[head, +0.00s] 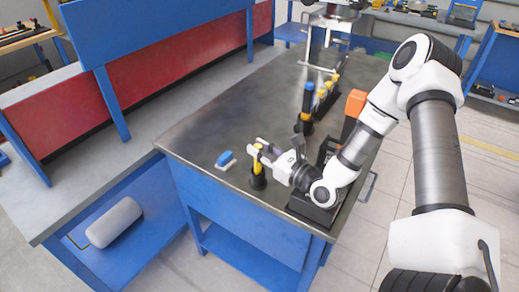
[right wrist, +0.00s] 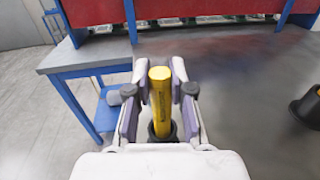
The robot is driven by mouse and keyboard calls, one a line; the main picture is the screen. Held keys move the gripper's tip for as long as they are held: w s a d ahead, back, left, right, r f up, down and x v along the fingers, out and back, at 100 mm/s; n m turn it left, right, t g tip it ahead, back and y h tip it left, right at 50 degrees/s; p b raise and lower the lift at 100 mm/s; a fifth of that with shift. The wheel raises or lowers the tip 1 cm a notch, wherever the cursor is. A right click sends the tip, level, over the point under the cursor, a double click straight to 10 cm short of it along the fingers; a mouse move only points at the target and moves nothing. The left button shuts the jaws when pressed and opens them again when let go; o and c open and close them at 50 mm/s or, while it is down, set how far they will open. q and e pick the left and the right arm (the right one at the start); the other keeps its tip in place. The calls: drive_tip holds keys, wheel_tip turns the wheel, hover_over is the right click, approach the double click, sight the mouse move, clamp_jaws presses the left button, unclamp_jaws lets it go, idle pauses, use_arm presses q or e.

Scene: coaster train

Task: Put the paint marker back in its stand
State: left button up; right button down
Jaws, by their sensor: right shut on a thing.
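The yellow paint marker (head: 257,163) is upright at the near end of the metal-topped table. It also shows in the right wrist view (right wrist: 160,98), between the fingers. My right gripper (head: 262,156) is shut on it; its fingers (right wrist: 160,90) are on either side of the marker. The black stand (head: 258,182) is directly below, and its dark rim shows around the marker's lower end in the right wrist view (right wrist: 153,130). I cannot tell how deep the marker sits in it. My left gripper is not in view.
A blue and white block (head: 226,159) lies left of the stand. Further back are a dark holder with a blue-topped item (head: 306,106) and several yellow items (head: 325,88). An orange block (head: 354,103) is near the right edge. The table's middle left is clear.

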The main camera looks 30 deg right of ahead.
drive_tip(key=c, duration=0.9)
unclamp_jaws()
drive_tip(key=shift+c, duration=0.2)
drive_tip(key=v, duration=0.7)
drive_tip(key=shift+s, duration=0.25)
